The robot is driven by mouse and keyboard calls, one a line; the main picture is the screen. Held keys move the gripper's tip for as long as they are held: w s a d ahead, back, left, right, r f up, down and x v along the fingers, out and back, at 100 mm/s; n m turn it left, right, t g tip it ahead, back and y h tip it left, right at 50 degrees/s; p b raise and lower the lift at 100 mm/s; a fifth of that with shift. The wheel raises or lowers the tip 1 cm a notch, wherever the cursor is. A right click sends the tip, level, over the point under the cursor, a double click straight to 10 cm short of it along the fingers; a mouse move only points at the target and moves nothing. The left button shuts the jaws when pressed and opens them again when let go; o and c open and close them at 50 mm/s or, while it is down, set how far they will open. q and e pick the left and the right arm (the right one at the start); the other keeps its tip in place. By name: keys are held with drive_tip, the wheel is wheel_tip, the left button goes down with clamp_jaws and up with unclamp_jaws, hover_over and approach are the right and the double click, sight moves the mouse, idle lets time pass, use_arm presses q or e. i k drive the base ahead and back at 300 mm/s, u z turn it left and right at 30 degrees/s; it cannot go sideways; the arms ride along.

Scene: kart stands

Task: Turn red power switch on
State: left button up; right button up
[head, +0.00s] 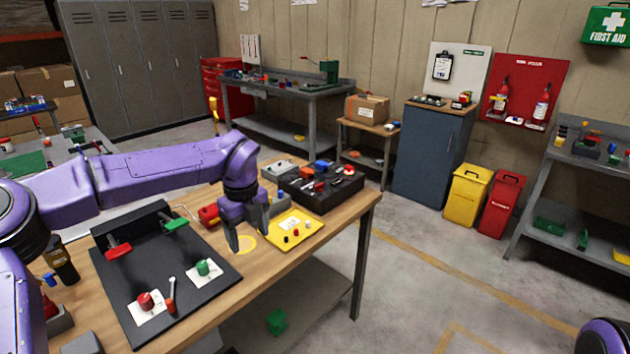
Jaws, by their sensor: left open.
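A black panel (190,292) lies on the wooden workbench in the head view. A red-handled lever (118,250) and a green-handled lever (176,223) are at its raised back edge. A red knob (146,300) and a green knob (204,267) sit on white plates nearer the front, with a small red-ended lever (170,305) between them. I cannot tell which red control is the power switch, or its setting. My left gripper (249,238) is open, pointing down right of the panel and apart from the red controls. My right gripper is out of view.
A yellow tray (308,234) with small knobs lies right of my left gripper. A black organizer box (320,190) stands behind it. A red object (208,216) sits close left of the gripper. A dark bottle (60,260) stands left of the panel. Open floor lies right of the bench.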

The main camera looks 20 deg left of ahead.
sight(319, 188)
drive_tip(key=i, duration=1.45)
drive_tip(key=z, duration=0.05)
